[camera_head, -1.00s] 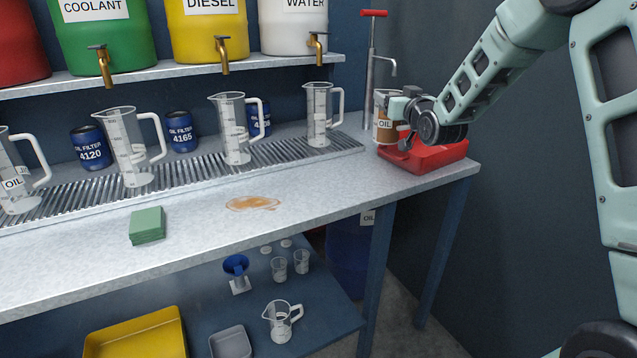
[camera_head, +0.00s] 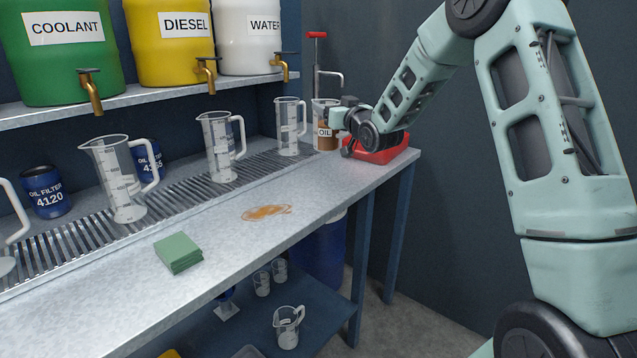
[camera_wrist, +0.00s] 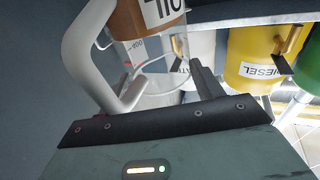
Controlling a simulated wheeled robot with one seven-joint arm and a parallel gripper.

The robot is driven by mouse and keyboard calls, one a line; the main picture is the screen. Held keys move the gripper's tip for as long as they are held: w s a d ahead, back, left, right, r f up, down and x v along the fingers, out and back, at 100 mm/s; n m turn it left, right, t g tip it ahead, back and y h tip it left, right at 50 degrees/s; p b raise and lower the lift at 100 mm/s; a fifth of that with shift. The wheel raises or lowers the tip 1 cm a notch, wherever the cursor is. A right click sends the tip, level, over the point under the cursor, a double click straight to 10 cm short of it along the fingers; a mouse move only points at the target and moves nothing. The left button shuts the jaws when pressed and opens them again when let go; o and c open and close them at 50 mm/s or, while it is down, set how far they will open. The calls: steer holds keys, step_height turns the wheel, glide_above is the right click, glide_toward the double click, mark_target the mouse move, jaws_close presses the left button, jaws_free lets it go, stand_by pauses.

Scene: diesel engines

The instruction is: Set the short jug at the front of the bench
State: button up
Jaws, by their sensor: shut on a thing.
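A clear jug with brown liquid and an OIL label (camera_head: 325,131) is in my gripper (camera_head: 341,119) at the far right end of the bench (camera_head: 330,185). It is upright, left of the red tray; I cannot tell whether its base touches the bench. In the wrist view the jug (camera_wrist: 145,20) appears upside down, with its pale handle (camera_wrist: 82,55) at my gripper (camera_wrist: 150,92). A small empty jug (camera_head: 288,327) stands on the lower shelf. Taller clear jugs stand on the grate, including a near one (camera_head: 122,180), a middle one (camera_head: 219,150) and a far one (camera_head: 288,128).
A red tray (camera_head: 380,150) and a red-handled pump (camera_head: 317,75) are by the right end. Oil filter cans (camera_head: 46,192) stand behind. Dispenser taps (camera_head: 90,92) overhang.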

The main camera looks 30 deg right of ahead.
mark_target(332, 143)
step_height(332, 143, down, 10)
steer(key=shift+r, duration=0.1)
stand_by(0.4)
steer(key=o, duration=1.6)
steer(key=shift+f, duration=0.2)
steer(key=shift+r, duration=0.15)
